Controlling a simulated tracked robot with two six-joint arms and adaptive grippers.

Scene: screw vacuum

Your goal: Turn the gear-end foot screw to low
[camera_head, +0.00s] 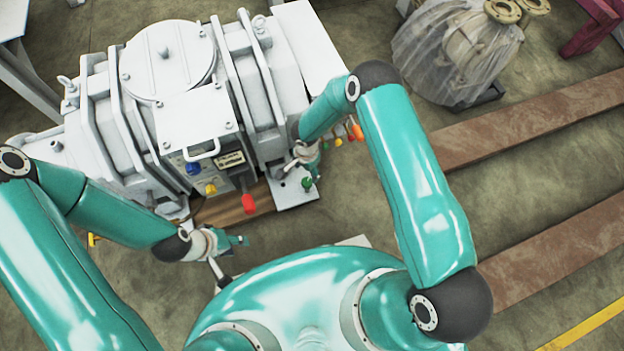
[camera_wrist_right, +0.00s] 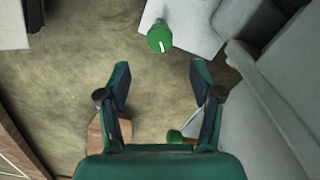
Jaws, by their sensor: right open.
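A green knob with a white mark (camera_wrist_right: 160,38) stands on a light foot plate (camera_wrist_right: 189,30) in the right wrist view, beyond my fingertips. In the head view a green knob (camera_head: 307,184) sits on the foot plate (camera_head: 291,194) at the machine's front right corner. My right gripper (camera_wrist_right: 160,76) is open, with nothing between its fingertips. In the head view it is at the machine's right end, partly hidden by its arm. A second green knob (camera_wrist_right: 175,136) shows lower, near the base of my right fingers. My left gripper (camera_head: 236,242) is in front of the machine; its jaw opening is unclear.
The large grey vacuum pump (camera_head: 185,115) carries blue (camera_head: 193,167), yellow (camera_head: 210,188) and red (camera_head: 249,203) knobs on its front. More coloured knobs (camera_head: 339,142) show beside my right arm. A wrapped part (camera_head: 455,50) and rusty beams (camera_head: 540,120) lie to the right.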

